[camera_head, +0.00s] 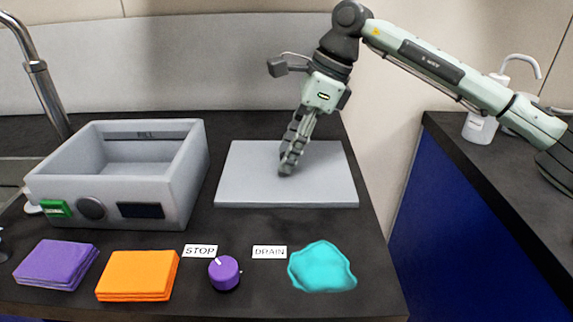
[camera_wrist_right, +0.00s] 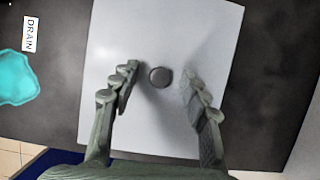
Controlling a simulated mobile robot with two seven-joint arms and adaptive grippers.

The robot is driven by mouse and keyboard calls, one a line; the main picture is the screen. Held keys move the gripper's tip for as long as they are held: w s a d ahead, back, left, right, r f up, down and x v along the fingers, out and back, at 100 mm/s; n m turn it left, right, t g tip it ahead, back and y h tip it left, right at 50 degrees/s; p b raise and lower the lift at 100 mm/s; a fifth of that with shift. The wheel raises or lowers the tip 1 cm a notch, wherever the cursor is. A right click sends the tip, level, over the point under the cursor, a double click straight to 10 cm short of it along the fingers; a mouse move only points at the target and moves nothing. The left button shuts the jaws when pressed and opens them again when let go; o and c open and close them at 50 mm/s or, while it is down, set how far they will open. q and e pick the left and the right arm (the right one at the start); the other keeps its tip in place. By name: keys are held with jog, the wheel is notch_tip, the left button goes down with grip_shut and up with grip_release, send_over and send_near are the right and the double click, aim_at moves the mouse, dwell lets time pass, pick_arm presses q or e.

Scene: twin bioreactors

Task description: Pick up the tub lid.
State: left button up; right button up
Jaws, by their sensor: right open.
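The tub lid is a flat light grey slab (camera_head: 325,188) lying on the dark counter, right of the grey tub (camera_head: 180,185). It also fills the middle of the right wrist view (camera_wrist_right: 165,30), with a small round dark knob (camera_wrist_right: 160,77) on it. My right gripper (camera_head: 288,165) points down over the lid. In the right wrist view its open fingers (camera_wrist_right: 158,88) are on either side of the knob, with gaps to both. In the head view the fingers hide the knob, and I cannot tell whether they touch the lid. My left gripper is not in view.
Purple cloths (camera_head: 55,265), an orange cloth (camera_head: 138,275), a purple dial (camera_head: 224,272) and a crumpled cyan cloth (camera_head: 321,267) lie along the front. STOP (camera_head: 200,251) and DRAIN (camera_head: 269,252) labels sit near the dial. A tap (camera_head: 45,90) stands behind the tub.

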grip_shut()
dwell(0.3)
